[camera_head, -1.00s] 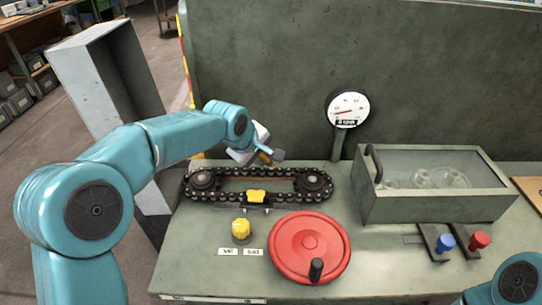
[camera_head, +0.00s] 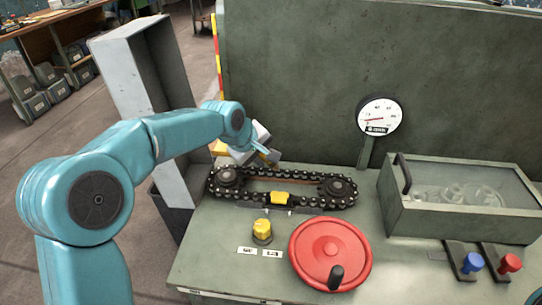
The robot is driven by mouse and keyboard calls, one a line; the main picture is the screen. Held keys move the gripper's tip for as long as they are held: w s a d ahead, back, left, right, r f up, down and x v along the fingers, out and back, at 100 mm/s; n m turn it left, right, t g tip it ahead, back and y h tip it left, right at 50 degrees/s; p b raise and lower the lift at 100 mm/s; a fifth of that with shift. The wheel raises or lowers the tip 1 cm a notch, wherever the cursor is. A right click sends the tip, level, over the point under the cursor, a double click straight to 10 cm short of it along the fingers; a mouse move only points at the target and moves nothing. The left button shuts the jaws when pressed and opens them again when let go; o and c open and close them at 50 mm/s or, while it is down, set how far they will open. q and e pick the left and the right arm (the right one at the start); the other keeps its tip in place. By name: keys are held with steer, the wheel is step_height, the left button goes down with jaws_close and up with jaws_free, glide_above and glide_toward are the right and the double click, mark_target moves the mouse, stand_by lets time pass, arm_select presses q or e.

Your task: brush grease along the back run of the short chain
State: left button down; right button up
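The short chain (camera_head: 318,206) runs as a flat loop around two dark sprockets on the grey-green bench top. Its back run (camera_head: 290,172) lies along the far side, and a yellow block (camera_head: 279,198) sits on the front run. My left gripper (camera_head: 268,157) is just behind the back run, near the left sprocket (camera_head: 228,176). A tan and grey piece shows at its fingers, too small and partly hidden to identify as a brush. Whether the fingers are closed on it is unclear. My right gripper is out of view.
A red handwheel (camera_head: 330,252) and a yellow knob (camera_head: 262,230) stand in front of the chain. A lidded glass-topped box (camera_head: 460,195), blue lever (camera_head: 473,263) and red lever (camera_head: 510,263) are at right. A dial gauge (camera_head: 381,117) stands behind, before a tall panel.

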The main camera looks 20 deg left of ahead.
arm_select(q)
steer(key=shift+s+a+f, duration=0.1)
steer(key=shift+s+a, duration=0.15)
steer(key=shift+a, duration=0.6)
steer(key=shift+s+a+r, duration=0.1)
steer(key=shift+s+a, duration=0.1)
steer(key=shift+a, duration=0.65)
steer(key=shift+s+a+f, duration=0.1)
steer(key=shift+s+a, duration=0.15)
steer(key=shift+a, duration=0.6)
steer(key=shift+s+a, duration=0.2)
steer(key=shift+a, duration=0.65)
steer(key=shift+s+a, duration=0.2)
steer(key=shift+a, duration=0.65)
step_height(320, 180, up, 6)
steer(key=p, duration=0.5)
steer(key=shift+r, duration=0.2)
step_height(320, 180, up, 3)
steer(key=p, duration=0.3)
steer(key=shift+f, duration=0.15)
